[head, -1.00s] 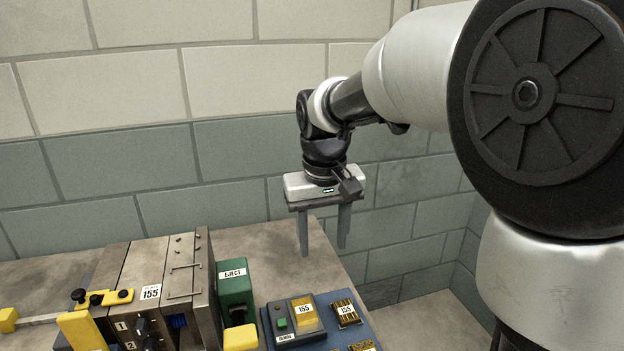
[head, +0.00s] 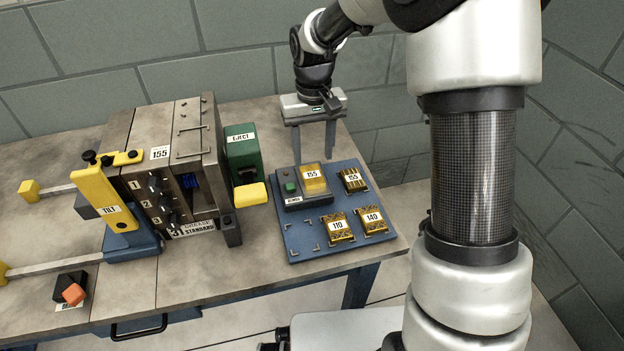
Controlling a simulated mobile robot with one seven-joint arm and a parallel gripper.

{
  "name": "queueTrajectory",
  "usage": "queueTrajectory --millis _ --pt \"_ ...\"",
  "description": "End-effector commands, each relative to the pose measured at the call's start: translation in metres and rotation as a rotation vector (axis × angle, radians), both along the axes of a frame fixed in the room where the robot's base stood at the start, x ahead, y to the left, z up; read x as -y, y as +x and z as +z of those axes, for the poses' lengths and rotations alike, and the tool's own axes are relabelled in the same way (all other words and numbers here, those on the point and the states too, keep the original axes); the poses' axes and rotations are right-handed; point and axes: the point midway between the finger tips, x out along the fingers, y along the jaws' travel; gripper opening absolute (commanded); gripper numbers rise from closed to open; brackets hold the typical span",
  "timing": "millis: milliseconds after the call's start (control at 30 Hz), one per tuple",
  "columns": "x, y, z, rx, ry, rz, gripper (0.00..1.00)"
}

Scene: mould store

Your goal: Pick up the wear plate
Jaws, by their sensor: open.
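Three bronze-coloured plates with dark marks lie on a blue board (head: 296,235): plate 155 (head: 354,186) at the back right, plate 110 (head: 338,235) in front, and plate 140 (head: 374,227) at the front right. I take these to be the wear plates; which one is meant I cannot tell. My gripper (head: 314,156) is open and empty, fingers pointing down, above the back of the board.
A grey unit (head: 290,201) with a green button and an amber block marked 155 sits on the board. Left of it stand a green EJECT box (head: 242,148) with a yellow lever (head: 250,195) and a steel mould (head: 160,135). Empty corner marks show at the board's front left.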

Motion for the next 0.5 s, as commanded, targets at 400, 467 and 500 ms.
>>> queueTrajectory --millis 400,467,500 --pt "-0.003 -0.003 -0.042 -0.002 0.000 0.001 0.48" --pt "-0.003 -0.003 -0.050 -0.002 0.000 0.000 0.48" --pt "-0.003 -0.003 -0.054 -0.001 0.000 0.000 0.48"
